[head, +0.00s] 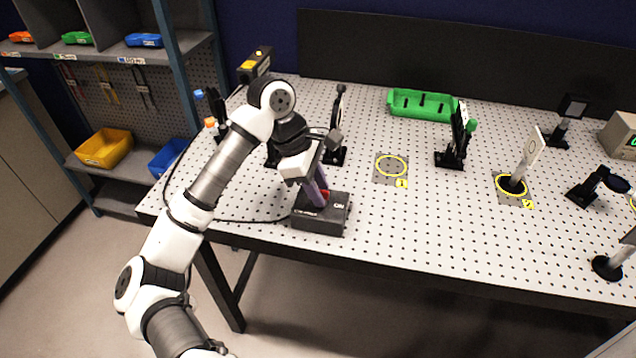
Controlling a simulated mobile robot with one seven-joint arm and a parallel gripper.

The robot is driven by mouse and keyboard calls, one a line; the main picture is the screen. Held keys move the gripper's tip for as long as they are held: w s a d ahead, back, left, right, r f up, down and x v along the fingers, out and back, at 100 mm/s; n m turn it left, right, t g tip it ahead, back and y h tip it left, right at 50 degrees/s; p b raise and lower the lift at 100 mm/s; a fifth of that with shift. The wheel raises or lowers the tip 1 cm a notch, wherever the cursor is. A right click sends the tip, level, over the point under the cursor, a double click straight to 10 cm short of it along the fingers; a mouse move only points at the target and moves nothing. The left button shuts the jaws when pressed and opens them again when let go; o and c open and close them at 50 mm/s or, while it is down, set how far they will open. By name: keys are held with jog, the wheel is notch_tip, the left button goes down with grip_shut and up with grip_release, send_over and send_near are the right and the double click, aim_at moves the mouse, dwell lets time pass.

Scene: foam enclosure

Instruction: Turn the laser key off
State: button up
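The laser key box (320,219) is a dark box near the front left edge of the perforated table, with white lettering on its top and front. A red part (324,193), perhaps the key, shows on top beside my fingers. My gripper (318,198) points down onto the top of the box, with its purple fingers at the red part. The fingers overlap in this view, so I cannot tell whether they are open or closed on it. The key's angle is mostly hidden.
Black optic mounts (455,140) and a green tray (420,104) stand behind and right. A yellow-ringed spot (391,166) lies right of the box. A black cable (250,220) runs left from the box.

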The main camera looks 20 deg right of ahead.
jog(key=shift+c, duration=0.3)
grip_shut()
